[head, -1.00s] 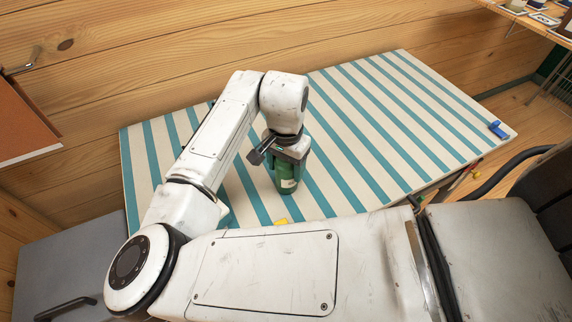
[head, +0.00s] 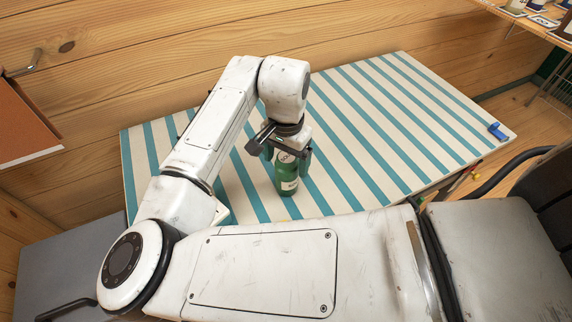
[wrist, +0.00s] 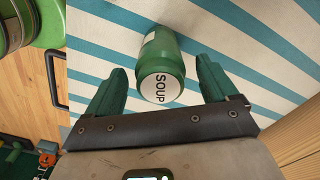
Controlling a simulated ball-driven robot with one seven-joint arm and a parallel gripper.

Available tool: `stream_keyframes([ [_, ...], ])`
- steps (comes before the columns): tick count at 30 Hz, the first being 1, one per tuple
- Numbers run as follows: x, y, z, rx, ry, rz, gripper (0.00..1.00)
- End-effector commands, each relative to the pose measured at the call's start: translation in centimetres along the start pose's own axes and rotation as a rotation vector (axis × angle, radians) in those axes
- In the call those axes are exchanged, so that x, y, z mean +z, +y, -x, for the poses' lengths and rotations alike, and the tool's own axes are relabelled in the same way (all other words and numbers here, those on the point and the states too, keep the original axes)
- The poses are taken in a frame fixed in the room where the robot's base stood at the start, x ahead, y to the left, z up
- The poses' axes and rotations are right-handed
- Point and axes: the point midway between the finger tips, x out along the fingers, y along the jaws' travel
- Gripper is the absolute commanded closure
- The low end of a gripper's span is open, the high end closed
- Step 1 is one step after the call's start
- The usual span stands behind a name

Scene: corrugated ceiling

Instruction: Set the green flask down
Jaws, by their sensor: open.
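The green flask (head: 287,180) stands upright on the striped table (head: 400,120), near its front edge. In the wrist view the flask (wrist: 161,58) shows its white top marked "SOUP". My gripper (head: 286,156) is above the flask in the head view, with its jaws around the flask's upper end. In the wrist view my gripper (wrist: 160,85) is open, with a green finger on each side of the flask and a visible gap on both sides. The flask's base is partly out of sight in the wrist view.
A small blue object (head: 497,131) lies at the table's right corner. A shelf with small items (head: 540,18) is at the upper right. The table's middle and right are clear. A wooden wall (head: 150,50) stands behind the table.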

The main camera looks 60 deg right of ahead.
Motion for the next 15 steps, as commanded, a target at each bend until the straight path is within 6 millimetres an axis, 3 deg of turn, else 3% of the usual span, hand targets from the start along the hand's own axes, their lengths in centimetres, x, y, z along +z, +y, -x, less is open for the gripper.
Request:
stream_keyframes([
  [6,-0.1,0.0,4.8,-0.001,0.002,-0.001,0.14],
  [15,0.0,0.0,8.3,0.001,0.0,-0.001,0.14],
])
